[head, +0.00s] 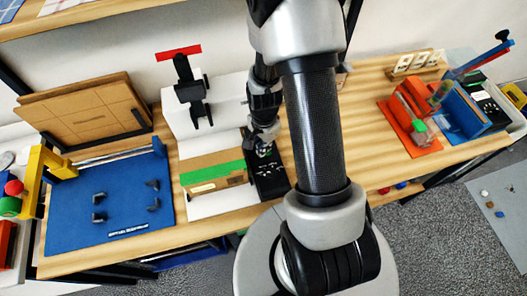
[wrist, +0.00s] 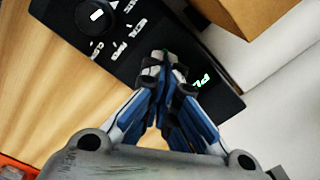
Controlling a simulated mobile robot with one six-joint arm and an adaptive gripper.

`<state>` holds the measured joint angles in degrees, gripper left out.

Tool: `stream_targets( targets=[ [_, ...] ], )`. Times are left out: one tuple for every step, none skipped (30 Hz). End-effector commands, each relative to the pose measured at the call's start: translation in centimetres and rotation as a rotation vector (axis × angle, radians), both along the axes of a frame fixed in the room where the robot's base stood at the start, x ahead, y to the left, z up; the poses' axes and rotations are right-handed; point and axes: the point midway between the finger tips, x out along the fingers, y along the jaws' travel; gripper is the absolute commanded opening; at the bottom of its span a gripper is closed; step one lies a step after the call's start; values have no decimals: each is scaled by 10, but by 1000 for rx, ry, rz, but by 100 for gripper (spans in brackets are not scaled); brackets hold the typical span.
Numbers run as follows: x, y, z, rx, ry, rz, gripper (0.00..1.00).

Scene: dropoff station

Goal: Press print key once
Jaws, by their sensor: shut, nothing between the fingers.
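A black control panel (head: 268,178) stands on the wooden bench beside a cardboard box, and it fills the upper middle of the wrist view (wrist: 130,65). My gripper (head: 262,143) is over the far part of the panel. In the wrist view my gripper (wrist: 164,62) is shut and empty, its fingertips in front of the panel between the small labels and the display. The print key is not identifiable; the fingers cover part of the panel. Contact cannot be told.
A cardboard box with green tape (head: 215,173) lies left of the panel, on a white station. A blue board with black brackets (head: 110,205) is further left. Red and blue fixtures (head: 412,122) stand at the right. Bare wood lies right of the panel.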

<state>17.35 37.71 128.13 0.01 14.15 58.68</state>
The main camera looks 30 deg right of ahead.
Motion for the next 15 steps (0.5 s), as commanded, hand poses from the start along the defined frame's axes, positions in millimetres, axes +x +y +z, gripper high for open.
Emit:
stream_targets(
  targets=[
    [0, 0, -2, 0, 0, 0, 0],
    [0, 0, -1, 0, 0, 0, 0],
    [0, 0, -1, 0, 0, 0, 0],
    [0, 0, -1, 0, 0, 0, 0],
    [0, 0, -1, 0, 0, 0, 0],
    [0, 0, 0, 0, 0, 0, 0],
    [0, 0, 0, 0, 0, 0, 0],
    [0, 0, 1, 0, 0, 0, 0],
    [0, 0, 3, 0, 0, 0, 0],
    [0, 0, 4, 0, 0, 0, 0],
    [0, 0, 6, 0, 0, 0, 0],
    [0, 0, 10, 0, 0, 0, 0],
    [0, 0, 12, 0, 0, 0, 0],
    [0, 0, 15, 0, 0, 0, 0],
    [0, 0, 18, 0, 0, 0, 0]
  ],
)
